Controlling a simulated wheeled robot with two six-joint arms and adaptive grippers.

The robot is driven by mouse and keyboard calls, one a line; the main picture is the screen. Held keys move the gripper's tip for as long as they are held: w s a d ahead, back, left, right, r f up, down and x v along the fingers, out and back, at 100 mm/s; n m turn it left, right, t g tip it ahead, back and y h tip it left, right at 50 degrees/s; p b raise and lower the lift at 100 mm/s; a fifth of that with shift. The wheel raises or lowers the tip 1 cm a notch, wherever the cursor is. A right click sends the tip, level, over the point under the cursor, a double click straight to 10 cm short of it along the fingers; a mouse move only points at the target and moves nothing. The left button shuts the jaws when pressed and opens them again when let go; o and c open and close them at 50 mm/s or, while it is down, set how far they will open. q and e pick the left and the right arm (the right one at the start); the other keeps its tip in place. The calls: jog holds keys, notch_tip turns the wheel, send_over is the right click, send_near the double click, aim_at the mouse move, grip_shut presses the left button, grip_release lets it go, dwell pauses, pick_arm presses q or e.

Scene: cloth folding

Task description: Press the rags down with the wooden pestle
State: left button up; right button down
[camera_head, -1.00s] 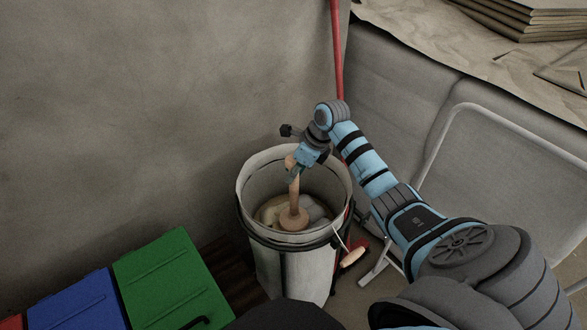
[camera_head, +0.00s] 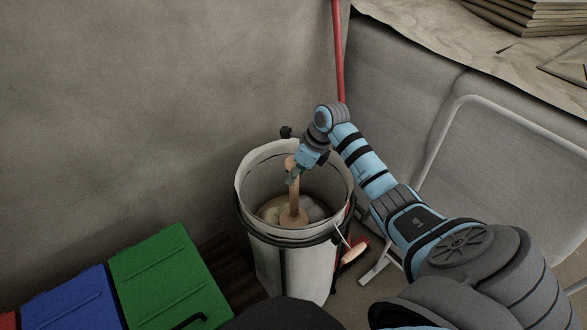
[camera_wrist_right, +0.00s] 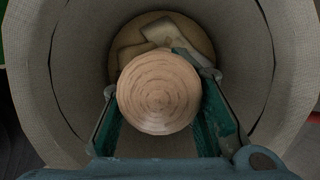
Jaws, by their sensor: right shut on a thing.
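The wooden pestle (camera_head: 295,199) stands roughly upright inside a tall pale bin (camera_head: 283,262), its wide foot down on the rags (camera_head: 314,209). My right gripper (camera_head: 293,176) is shut on the pestle's handle near its top, over the bin's opening. In the right wrist view, the pestle's round top end (camera_wrist_right: 158,92) sits between the two green fingers of the gripper (camera_wrist_right: 160,112). Beige and grey rags (camera_wrist_right: 170,32) show at the bin's bottom behind it; the pestle hides part of them. My left gripper is not in view.
A blue box (camera_head: 75,300) and a green box (camera_head: 168,281) stand left of the bin. A red pole (camera_head: 338,50) leans at the wall behind it. A grey seat with a metal frame (camera_head: 460,110) is at the right.

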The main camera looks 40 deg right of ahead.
jog(key=shift+f+b, duration=1.05)
jog(key=shift+f, duration=0.35)
jog(key=shift+r, duration=0.1)
notch_tip(320, 180, up, 31)
jog(key=p, duration=2.1)
jog(key=shift+p, duration=0.35)
jog(key=shift+f, duration=0.25)
